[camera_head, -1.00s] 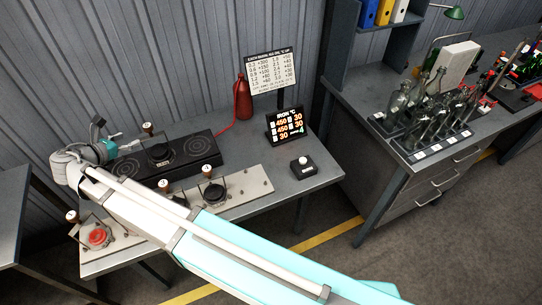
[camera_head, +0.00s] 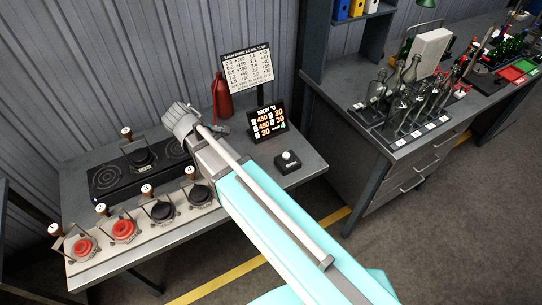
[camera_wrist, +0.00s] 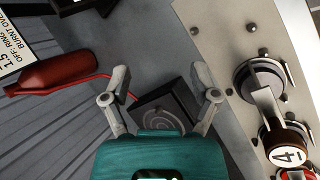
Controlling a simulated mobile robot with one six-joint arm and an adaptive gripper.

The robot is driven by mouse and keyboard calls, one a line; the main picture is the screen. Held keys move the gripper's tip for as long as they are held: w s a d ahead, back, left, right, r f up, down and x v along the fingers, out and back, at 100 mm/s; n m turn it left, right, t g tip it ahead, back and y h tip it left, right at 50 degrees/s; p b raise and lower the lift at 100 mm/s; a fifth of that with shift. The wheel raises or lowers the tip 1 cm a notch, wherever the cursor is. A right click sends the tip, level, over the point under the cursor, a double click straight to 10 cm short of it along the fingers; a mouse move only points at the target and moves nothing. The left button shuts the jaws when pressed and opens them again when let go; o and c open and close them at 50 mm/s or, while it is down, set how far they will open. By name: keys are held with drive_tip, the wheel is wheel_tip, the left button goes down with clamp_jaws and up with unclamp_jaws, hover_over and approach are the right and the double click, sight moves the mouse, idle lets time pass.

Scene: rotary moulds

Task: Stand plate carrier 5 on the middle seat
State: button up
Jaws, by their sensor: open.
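A dark plate carrier (camera_head: 143,157) with a wooden, white-capped handle stands upright on the middle seat of the black hotplate (camera_head: 97,197). Its cap number is too small to read, so I cannot confirm that it is carrier 5. My gripper (camera_wrist: 160,85) is open and empty in the wrist view, above the hotplate's right end with its spiral seat (camera_wrist: 170,112). In the head view my wrist hides the fingers. Carrier 4 (camera_wrist: 287,155), with a readable cap, is at the right of the wrist view, apart from my fingers.
A pale strip (camera_head: 190,225) holds two red carriers (camera_head: 123,230) and two dark ones (camera_head: 162,212) along the table's front. A red bottle (camera_head: 222,97), a lit display (camera_head: 267,121) and a button box (camera_head: 287,162) stand at the right.

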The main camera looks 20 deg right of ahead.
drive_tip(key=s+d+f+m+g+y, duration=0.1)
drive_tip(key=s+d+m+y, duration=0.1)
drive_tip(key=s+d+m, duration=0.2)
drive_tip(key=s+d+f+m+g+y, duration=0.1)
drive_tip(key=s+d+m+y, duration=0.2)
drive_tip(key=d+m, duration=0.6)
drive_tip(key=s+d, duration=0.2)
drive_tip(key=shift+d+f+g, duration=0.2)
drive_tip(key=shift+d+g, duration=0.15)
drive_tip(key=shift+g, duration=0.05)
drive_tip(key=shift+c, duration=1.4)
drive_tip(key=shift+a, duration=0.15)
